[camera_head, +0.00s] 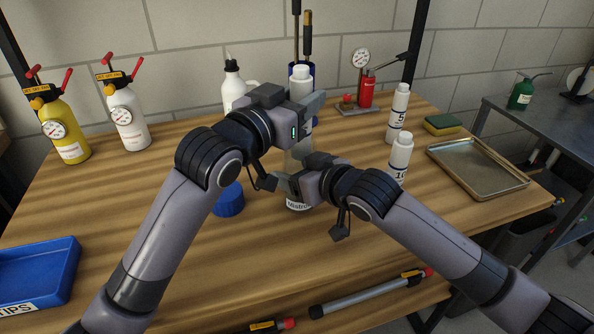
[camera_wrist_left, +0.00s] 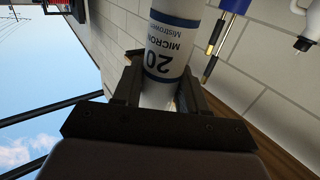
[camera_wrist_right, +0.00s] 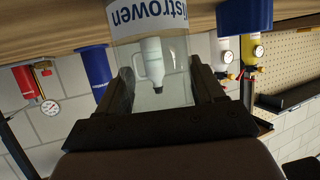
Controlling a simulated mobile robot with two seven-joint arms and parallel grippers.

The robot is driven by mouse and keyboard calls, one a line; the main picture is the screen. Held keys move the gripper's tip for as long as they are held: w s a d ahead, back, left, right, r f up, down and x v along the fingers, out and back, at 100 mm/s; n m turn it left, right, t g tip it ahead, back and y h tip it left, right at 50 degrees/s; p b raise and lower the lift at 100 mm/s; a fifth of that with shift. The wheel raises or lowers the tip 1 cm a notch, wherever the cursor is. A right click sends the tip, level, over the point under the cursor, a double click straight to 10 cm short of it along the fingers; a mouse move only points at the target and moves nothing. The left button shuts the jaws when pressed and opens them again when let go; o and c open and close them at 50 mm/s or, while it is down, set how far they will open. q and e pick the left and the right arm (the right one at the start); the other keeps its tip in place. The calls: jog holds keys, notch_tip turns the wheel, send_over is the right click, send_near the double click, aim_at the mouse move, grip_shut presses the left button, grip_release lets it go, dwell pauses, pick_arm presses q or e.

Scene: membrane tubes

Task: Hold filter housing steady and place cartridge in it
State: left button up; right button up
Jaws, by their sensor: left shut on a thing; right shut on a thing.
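My left gripper (camera_head: 308,108) is shut on a white cartridge (camera_head: 300,80). The left wrist view shows this cartridge (camera_wrist_left: 172,50) between the fingers, with a "20 MICRON" label. My right gripper (camera_head: 288,182) is shut on a clear filter housing (camera_head: 298,205) standing on the wooden table. In the right wrist view the housing (camera_wrist_right: 165,75) is see-through between the fingers, and no cartridge shows in that part. The cartridge is upright above the housing. My left gripper hides its lower end in the head view, so the gap cannot be told.
A blue cap (camera_head: 228,200) lies left of the housing. White cartridges marked 5 (camera_head: 398,112) and 10 (camera_head: 400,160) stand to the right, near a metal tray (camera_head: 480,190). A white bottle (camera_head: 232,85) and a gauge pump (camera_head: 365,90) stand behind.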

pick_arm(q)
jog(key=shift+f, duration=0.15)
jog(key=o, duration=1.2)
jog(key=shift+c, duration=0.2)
jog(key=v, duration=1.2)
jog(key=shift+f, duration=0.1)
pick_arm(e)
jog(key=o, duration=1.3)
